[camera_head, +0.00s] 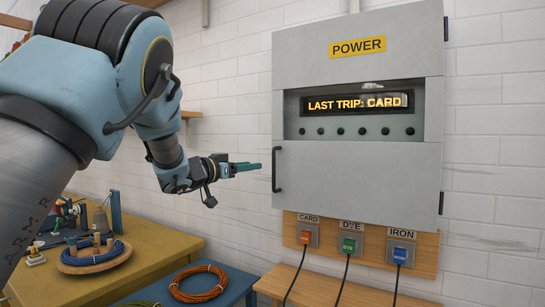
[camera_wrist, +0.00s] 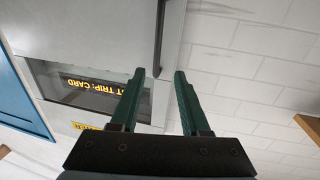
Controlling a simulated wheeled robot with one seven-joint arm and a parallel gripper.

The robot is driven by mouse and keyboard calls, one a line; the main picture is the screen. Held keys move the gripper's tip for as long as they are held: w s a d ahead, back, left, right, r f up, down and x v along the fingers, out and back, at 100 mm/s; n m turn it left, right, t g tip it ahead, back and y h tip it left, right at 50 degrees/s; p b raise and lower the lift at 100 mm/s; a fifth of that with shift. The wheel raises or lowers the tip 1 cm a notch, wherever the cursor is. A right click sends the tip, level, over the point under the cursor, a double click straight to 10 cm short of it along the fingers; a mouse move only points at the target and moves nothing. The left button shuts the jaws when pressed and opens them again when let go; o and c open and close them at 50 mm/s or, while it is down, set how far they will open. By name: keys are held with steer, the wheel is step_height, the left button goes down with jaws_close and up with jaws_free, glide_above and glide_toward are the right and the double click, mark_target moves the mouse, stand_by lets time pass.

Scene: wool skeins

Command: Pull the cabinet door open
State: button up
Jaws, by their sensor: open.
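The grey power cabinet (camera_head: 357,62) hangs on the white brick wall, and its lower door (camera_head: 360,180) looks closed. A black vertical bar handle (camera_head: 276,170) is on the door's left edge. My gripper (camera_head: 260,167) is just left of the handle, at about its height, with a small gap in the head view. In the wrist view, my gripper (camera_wrist: 159,72) has its two green fingers spread and nothing between their pads. The dark handle (camera_wrist: 159,35) lies ahead, lined up with the gap between the fingertips. Contact is not visible.
The cabinet's display (camera_head: 357,102) reads "LAST TRIP: CARD". Below hang the CARD plug (camera_head: 305,236), DYE plug (camera_head: 349,245) and IRON plug (camera_head: 400,254) with cables. The wall right of the cabinet is clear.

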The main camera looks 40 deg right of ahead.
mark_target(273, 163)
steer(key=d+p, duration=0.3)
steer(key=d, duration=0.8)
steer(key=shift+w, duration=0.15)
steer(key=shift+c, duration=0.2)
jaws_close()
steer(key=shift+a, duration=0.1)
stand_by(0.8)
